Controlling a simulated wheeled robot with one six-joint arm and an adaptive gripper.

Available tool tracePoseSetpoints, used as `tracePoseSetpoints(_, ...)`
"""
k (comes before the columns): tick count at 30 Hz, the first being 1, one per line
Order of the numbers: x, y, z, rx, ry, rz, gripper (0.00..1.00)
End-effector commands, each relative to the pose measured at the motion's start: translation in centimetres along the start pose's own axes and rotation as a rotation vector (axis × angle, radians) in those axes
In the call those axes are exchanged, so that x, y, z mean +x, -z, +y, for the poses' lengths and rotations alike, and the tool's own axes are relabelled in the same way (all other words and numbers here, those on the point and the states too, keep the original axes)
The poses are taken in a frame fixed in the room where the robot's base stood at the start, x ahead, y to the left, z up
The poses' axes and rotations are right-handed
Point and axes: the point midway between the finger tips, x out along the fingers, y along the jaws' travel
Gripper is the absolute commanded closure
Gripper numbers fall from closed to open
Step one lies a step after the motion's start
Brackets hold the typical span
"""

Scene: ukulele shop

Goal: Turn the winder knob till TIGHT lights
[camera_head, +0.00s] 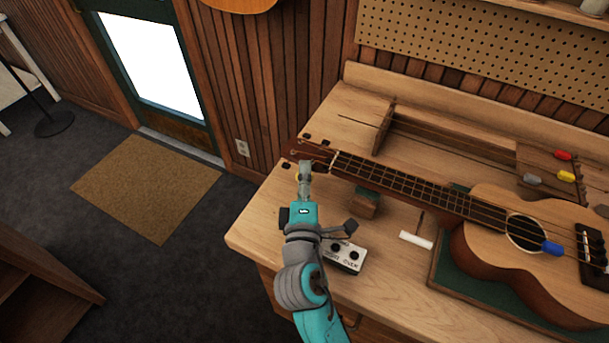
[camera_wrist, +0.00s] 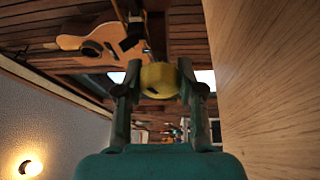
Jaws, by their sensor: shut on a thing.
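The ukulele (camera_head: 555,235) lies on the workbench, its neck pointing left and its headstock (camera_head: 310,150) near the bench's left end. My gripper (camera_head: 304,168) is at the headstock. In the wrist view my gripper (camera_wrist: 158,80) is shut on a round yellow knob (camera_wrist: 157,79), one finger on each side. A white indicator box (camera_head: 343,256) stands right of my arm with two round lamps, both dark. Its lettering is small and partly hidden by my arm.
The workbench (camera_head: 262,225) is bare at its front left corner. A neck support block (camera_head: 366,203) stands under the neck. Red, yellow, grey and blue capped items lie at the right. A doormat (camera_head: 146,187) lies on the floor.

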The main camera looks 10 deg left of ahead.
Motion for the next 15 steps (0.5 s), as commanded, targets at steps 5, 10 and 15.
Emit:
tracePoseSetpoints(5,0.01,-0.07,-0.04,-0.001,0.001,-0.002,0.97)
tracePoseSetpoints(10,0.01,-0.07,-0.04,-0.002,0.001,-0.002,0.36)
tracePoseSetpoints(15,0.01,-0.04,-0.03,-0.002,0.001,-0.001,0.36)
